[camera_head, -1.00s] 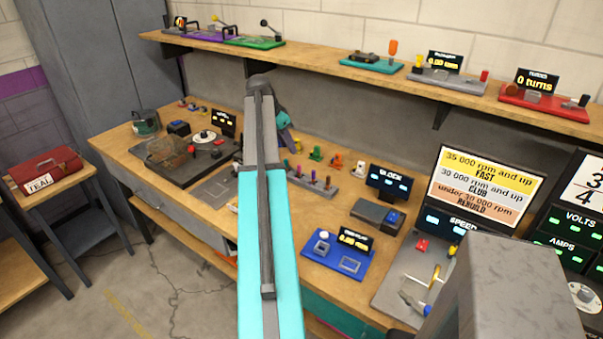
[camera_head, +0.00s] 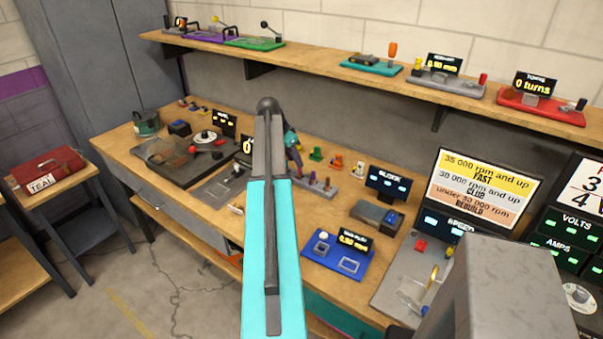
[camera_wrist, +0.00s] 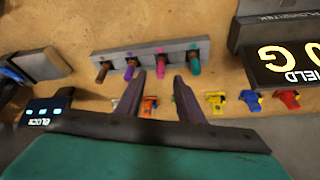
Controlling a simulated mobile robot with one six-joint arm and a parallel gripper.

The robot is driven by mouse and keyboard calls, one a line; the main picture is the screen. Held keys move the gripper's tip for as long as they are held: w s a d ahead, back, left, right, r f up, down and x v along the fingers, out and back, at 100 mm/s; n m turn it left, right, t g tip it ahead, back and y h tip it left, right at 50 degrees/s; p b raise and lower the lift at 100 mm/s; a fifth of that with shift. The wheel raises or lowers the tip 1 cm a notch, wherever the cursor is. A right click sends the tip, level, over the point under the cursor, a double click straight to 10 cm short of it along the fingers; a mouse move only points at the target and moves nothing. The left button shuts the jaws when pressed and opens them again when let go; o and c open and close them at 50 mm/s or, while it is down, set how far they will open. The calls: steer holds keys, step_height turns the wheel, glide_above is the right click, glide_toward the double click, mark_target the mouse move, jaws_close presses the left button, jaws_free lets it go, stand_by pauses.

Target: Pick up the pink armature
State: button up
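A grey rack (camera_wrist: 120,56) holds a row of upright armatures with brown, purple, pink and teal colouring in the wrist view. The pink armature (camera_wrist: 161,67) is third from the left there, with a dark lower part. My gripper (camera_wrist: 159,76) is open and empty; its two dark fingers stand apart, and the pink armature shows in the gap just past the tips. I cannot tell the remaining height. In the head view the rack (camera_head: 330,197) sits on the bench, and my gripper (camera_head: 296,160) is just above its left end, hiding part of it.
Small orange (camera_wrist: 148,106), yellow (camera_wrist: 214,103) and red (camera_wrist: 288,98) pieces, among several, lie beside the rack. A block display (camera_head: 387,182), a blue device (camera_head: 322,262) and a dark field display (camera_wrist: 285,65) stand nearby. A shelf (camera_head: 320,68) runs above the bench.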

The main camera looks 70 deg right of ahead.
mark_target(299, 173)
steer(key=shift+s+d+f, duration=0.15)
steer(key=shift+d+f, duration=0.05)
steer(key=shift+f, duration=0.35)
steer(key=shift+d+f, duration=0.1)
steer(key=shift+s+d+f+p, duration=0.2)
steer(key=shift+f+p, duration=0.2)
steer(key=shift+p, duration=0.05)
steer(key=shift+s+d+f+p, duration=0.15)
steer(key=shift+d+f+p, duration=0.05)
steer(key=shift+f+p, duration=0.2)
steer(key=shift+p+x, duration=0.55)
steer(key=shift+x, duration=0.95)
jaws_close()
